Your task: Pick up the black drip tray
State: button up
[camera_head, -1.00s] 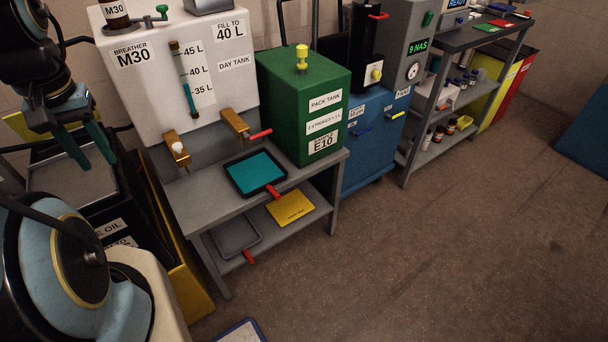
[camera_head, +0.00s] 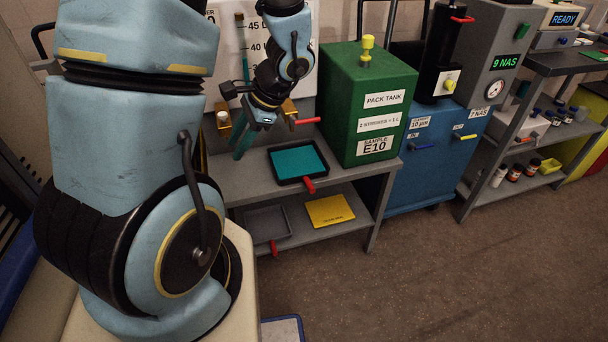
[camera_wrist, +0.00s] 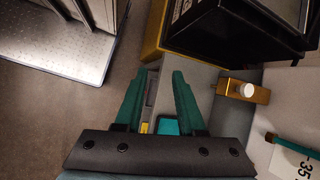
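A black-rimmed drip tray (camera_head: 272,165) with a teal inside and a red handle sits on the top of the grey bench in the head view. A dark grey tray (camera_head: 267,224), also with a red handle, lies on the bench's lower shelf. My gripper (camera_head: 264,142) hangs above the bench's left part, left of and above the black-rimmed tray. In the wrist view, my gripper (camera_wrist: 162,75) has its two teal fingers apart with nothing held. A patch of the teal tray inside (camera_wrist: 168,126) shows between the fingers near their base; the rest is hidden.
The green pack tank (camera_head: 340,110) stands right of the tray. Brass taps, one with a red lever (camera_head: 307,121), jut out above the bench. A yellow plate (camera_head: 330,210) lies on the lower shelf. Open floor (camera_head: 430,270) lies in front.

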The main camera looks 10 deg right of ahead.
jog(key=w+d+f+m+t+b, duration=0.3)
jog(key=d+f+m, duration=0.2)
jog(key=w+d+f+m+t+b, duration=0.3)
jog(key=d+f+m, duration=0.2)
jog(key=d+f, duration=0.1)
jog(key=w+d+f+m+t+b, duration=0.3)
jog(key=d+f+m, duration=0.2)
jog(key=d, duration=0.1)
jog(key=shift+f+t+h, duration=0.25)
jog(key=shift+t+h, duration=0.15)
jog(key=w+d+f+m+h, duration=0.1)
jog(key=d+f, duration=0.1)
jog(key=w+d+f+m+t+h+b, duration=0.1)
jog(key=d+m, duration=0.1)
jog(key=d, duration=0.1)
jog(key=w+d+f+m+t+h, duration=0.1)
jog(key=d+f+m, duration=0.1)
jog(key=d, duration=0.1)
jog(key=shift+w+d+f+h, duration=0.1)
jog(key=shift+w+f+h, duration=0.2)
jog(key=shift+f+h, duration=0.1)
jog(key=shift+r+x, duration=0.1)
jog(key=shift+x, duration=1.45)
jog(key=shift+r+x, duration=0.15)
jog(key=shift+x, duration=1.4)
jog(key=shift+w+d, duration=0.1)
jog(key=shift+w, duration=0.05)
grip_shut()
